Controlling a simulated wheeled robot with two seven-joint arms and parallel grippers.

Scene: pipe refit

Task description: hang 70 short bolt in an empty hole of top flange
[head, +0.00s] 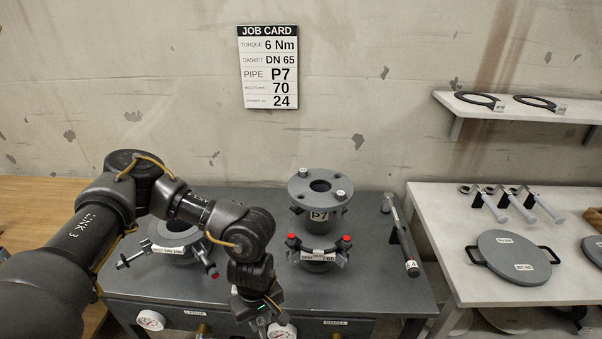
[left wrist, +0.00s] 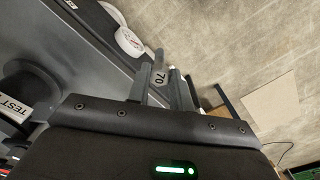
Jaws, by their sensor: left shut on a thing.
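The pipe labelled P7 (head: 319,215) stands upright on the bench, right of my left arm. Its round grey top flange (head: 320,201) has a wide central bore, and light bolt heads show at its back left and front right. Which rim holes are empty is too small to tell. My left gripper (left wrist: 158,80) is shut on a short bolt with a "70" tag (left wrist: 159,77), clear of the flange. In the head view the gripper is low, at the picture's bottom edge, in front of the pipe; its fingertips and bolt hardly show there. My right gripper is not in view.
A clamp fixture with red knobs (head: 292,241) surrounds the pipe's base. Another flanged fitting (head: 172,238) stands left, behind my arm. A wrench (head: 402,238) lies right of the pipe. A white gauge (head: 151,320) is on the bench front. A side table (head: 450,225) holds tools and a lid.

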